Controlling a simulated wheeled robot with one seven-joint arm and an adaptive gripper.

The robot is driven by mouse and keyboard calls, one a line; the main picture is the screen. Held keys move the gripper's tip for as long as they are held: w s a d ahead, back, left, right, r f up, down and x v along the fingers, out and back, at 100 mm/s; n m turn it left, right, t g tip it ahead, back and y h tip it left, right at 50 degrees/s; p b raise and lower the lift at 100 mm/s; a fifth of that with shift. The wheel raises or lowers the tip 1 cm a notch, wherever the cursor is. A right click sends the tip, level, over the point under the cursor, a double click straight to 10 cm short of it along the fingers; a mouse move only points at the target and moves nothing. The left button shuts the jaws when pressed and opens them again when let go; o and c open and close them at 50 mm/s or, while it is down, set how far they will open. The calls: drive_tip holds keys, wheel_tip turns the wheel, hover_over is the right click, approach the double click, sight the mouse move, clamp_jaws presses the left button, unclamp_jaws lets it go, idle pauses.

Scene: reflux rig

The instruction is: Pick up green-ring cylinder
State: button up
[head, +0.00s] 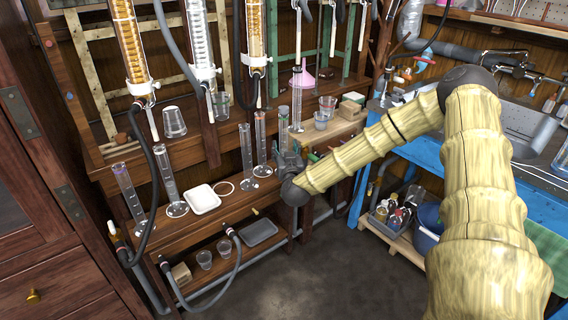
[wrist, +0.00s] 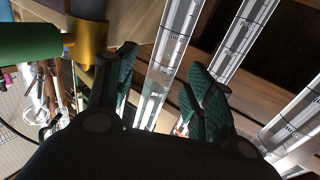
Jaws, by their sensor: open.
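A clear graduated cylinder (head: 283,122) with what looks like a greenish rim stands upright on the wooden bench in the head view; its lower part is hidden behind my gripper (head: 288,160). In the wrist view my gripper (wrist: 165,98) is open, with its dark green padded fingers apart. A clear graduated cylinder (wrist: 168,58) shows in the gap between the fingers. I cannot see its ring there, nor tell whether either finger touches it.
Two clear cylinders (head: 247,157) (head: 262,143) stand just left of my gripper, and a taller one (head: 298,100) stands behind. In the wrist view, a green cylindrical part (wrist: 30,42) is at upper left.

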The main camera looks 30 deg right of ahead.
drive_tip(key=shift+x, duration=1.45)
drive_tip(key=shift+a, duration=0.1)
clamp_jaws()
drive_tip(key=shift+r, duration=0.2)
